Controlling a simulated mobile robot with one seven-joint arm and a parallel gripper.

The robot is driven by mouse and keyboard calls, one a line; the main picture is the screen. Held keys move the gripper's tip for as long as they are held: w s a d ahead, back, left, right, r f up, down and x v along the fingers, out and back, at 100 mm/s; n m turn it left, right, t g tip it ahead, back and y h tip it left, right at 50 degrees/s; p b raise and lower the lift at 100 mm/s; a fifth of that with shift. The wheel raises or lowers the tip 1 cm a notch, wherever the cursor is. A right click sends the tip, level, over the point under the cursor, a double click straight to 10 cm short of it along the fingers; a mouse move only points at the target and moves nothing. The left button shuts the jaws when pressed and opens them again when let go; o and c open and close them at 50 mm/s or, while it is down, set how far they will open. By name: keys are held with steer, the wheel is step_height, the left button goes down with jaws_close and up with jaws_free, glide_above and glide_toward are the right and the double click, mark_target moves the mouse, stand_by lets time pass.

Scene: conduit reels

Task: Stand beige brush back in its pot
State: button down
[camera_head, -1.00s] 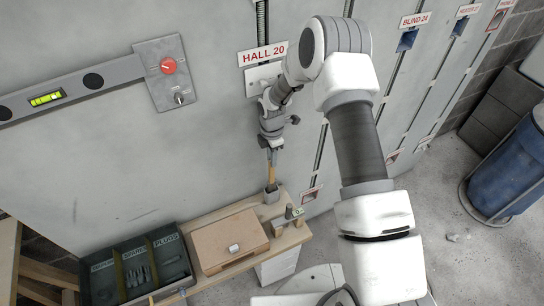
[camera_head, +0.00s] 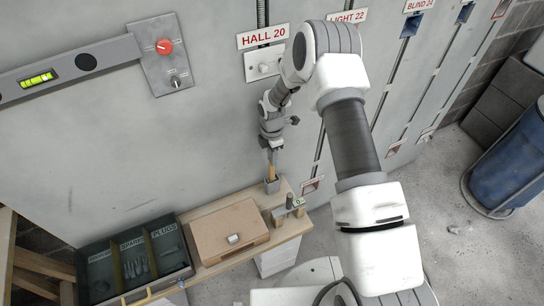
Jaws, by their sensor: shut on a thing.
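My gripper (camera_head: 272,146) points down and is shut on the upper part of the beige brush (camera_head: 272,170). The brush is upright below the fingers. Its lower end is inside the small grey pot (camera_head: 272,186), or just behind its rim; I cannot tell whether it touches the bottom. The pot stands on the wooden bench (camera_head: 292,240) near its back edge, close to the wall panel.
A tan box (camera_head: 229,234) with a pale latch sits left of the pot. A dark compartment tray (camera_head: 133,256) stands further left. A small tool (camera_head: 290,205) is just right of the pot. The HALL 20 label (camera_head: 263,37) is above.

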steer(key=shift+f+b, duration=0.45)
steer(key=shift+f, duration=0.05)
steer(key=c, duration=0.7)
jaws_free()
steer(key=shift+c, duration=0.2)
step_height(320, 180, up, 8)
steer(key=shift+f, duration=0.25)
